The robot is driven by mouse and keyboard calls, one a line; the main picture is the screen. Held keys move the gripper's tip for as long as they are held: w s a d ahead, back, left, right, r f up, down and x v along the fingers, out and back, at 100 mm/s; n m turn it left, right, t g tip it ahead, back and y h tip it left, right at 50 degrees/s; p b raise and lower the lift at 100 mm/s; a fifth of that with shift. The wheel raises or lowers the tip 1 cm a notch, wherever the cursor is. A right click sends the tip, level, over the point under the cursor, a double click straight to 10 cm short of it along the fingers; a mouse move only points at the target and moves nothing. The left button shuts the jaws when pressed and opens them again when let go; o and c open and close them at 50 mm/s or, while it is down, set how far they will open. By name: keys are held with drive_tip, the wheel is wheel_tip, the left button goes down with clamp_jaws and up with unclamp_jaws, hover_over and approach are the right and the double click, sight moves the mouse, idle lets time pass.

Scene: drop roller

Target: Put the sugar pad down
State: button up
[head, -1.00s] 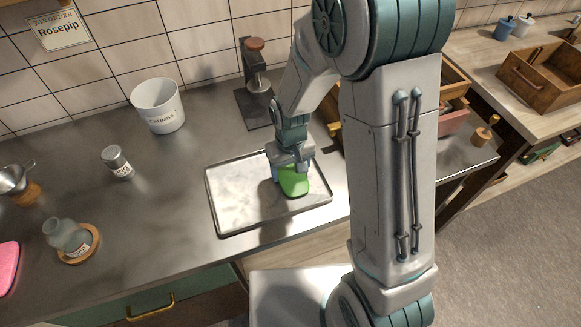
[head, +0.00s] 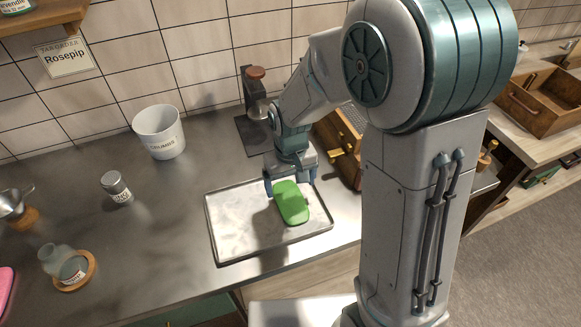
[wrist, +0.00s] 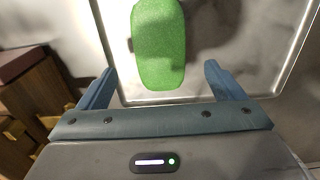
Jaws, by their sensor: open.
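The green sugar pad (head: 291,203) lies flat on the metal tray (head: 236,243), right of the tray's middle. In the wrist view the pad (wrist: 159,45) lies ahead of the fingertips, with its near end between their lines. My gripper (head: 291,184) is open and empty at the pad's far end. The pad's far end is partly cut off by the top of the wrist view.
Wooden drawers (head: 340,140) are close on the right.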

sight(291, 200)
wheel_tip(291, 200, up, 6)
drive_tip(key=s+d+r+m+t, duration=0.3)
drive_tip(key=s+d+r, duration=0.5)
drive_tip(key=s+d, duration=0.3)
drive_tip(key=shift+s+r, duration=0.25)
drive_tip(key=shift+s, duration=0.75)
drive_tip(key=shift+d, duration=0.1)
